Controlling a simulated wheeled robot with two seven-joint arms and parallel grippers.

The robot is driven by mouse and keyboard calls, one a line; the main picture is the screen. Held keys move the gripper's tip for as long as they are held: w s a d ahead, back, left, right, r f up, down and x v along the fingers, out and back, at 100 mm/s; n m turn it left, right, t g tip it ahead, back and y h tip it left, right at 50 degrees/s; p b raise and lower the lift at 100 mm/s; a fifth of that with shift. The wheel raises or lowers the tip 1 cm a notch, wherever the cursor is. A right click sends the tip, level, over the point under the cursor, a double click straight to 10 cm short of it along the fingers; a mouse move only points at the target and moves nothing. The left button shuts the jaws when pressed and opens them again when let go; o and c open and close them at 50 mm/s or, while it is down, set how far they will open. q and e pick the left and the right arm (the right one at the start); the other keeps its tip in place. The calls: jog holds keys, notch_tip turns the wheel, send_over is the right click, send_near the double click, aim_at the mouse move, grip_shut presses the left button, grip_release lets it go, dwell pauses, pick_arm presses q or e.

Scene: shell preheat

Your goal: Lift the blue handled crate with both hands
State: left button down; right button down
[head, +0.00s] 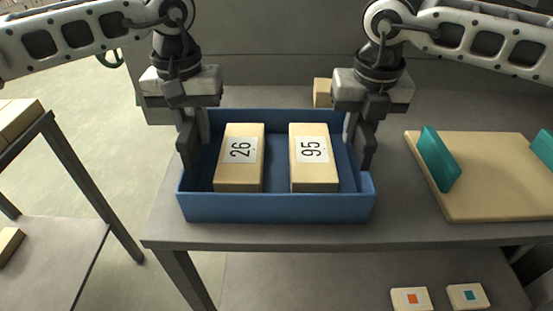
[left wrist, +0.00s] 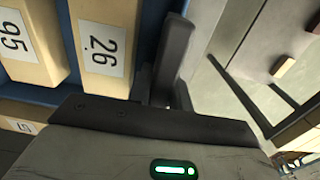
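The blue crate (head: 280,208) stands level on the grey table and holds two tan boxes, labelled 26 (head: 240,172) and 95 (head: 313,172). My left gripper (head: 195,145) is at the crate's left wall and my right gripper (head: 361,145) at its right wall. Both point down with their fingers close together, and they look shut on the crate's sides. The handles are hidden by the fingers. In the left wrist view, my left gripper's dark fingers (left wrist: 162,75) are at the blue wall (left wrist: 152,25), beside box 26.
To the right on the table (head: 400,215) lies a tan board (head: 495,190) with teal uprights (head: 438,160). A small tan box (head: 322,92) stands behind the crate. A lower shelf holds two small boxes (head: 410,298). Another table (head: 40,130) stands at the left, across a floor gap.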

pick_arm(q)
jog(key=shift+w+r, duration=0.1)
jog(key=shift+r, duration=0.2)
pick_arm(e)
jog(key=shift+w+r, duration=0.1)
jog(key=shift+r, duration=0.2)
